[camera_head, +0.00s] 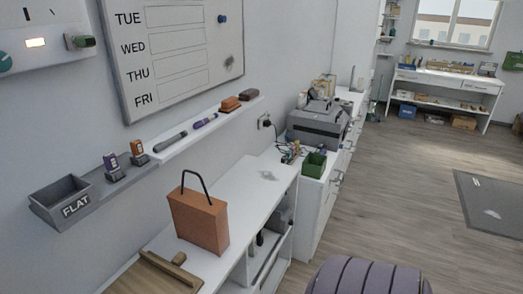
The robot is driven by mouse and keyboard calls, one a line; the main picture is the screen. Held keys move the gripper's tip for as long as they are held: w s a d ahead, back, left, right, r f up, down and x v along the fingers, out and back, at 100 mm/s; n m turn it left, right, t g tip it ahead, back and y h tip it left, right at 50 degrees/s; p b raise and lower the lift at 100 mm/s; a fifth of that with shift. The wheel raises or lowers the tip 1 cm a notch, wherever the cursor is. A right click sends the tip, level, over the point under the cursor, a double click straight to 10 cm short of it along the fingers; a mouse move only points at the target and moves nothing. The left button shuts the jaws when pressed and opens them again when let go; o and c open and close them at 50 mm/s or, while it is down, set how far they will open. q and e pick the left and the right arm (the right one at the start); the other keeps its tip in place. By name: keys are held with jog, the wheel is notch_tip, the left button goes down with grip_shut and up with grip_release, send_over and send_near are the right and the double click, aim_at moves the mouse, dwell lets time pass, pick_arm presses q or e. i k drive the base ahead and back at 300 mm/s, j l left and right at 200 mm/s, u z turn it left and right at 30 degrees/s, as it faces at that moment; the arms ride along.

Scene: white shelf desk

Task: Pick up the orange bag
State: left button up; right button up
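The orange-brown bag (200,222) stands upright on the white shelf desk (250,192). A dark looped handle rises from its top. Its front and one side show, and nothing covers it. Neither of my grippers is in view, and nothing is seen touching the bag.
A wooden board (150,278) with a small block lies in front of the bag. A wall ledge with a grey FLAT bin (62,197) is above left. A green box (314,164) and a printer (318,124) are beyond. A ribbed purple-grey object (368,277) is bottom right.

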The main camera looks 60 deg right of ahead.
aim_at(200, 220)
jog(key=z, duration=1.4)
jog(key=k+j+u, duration=0.15)
jog(key=j+u, duration=0.25)
jog(key=j, duration=0.3)
jog(key=j+u, duration=0.45)
jog(key=j, duration=0.25)
jog(key=k+j, duration=0.05)
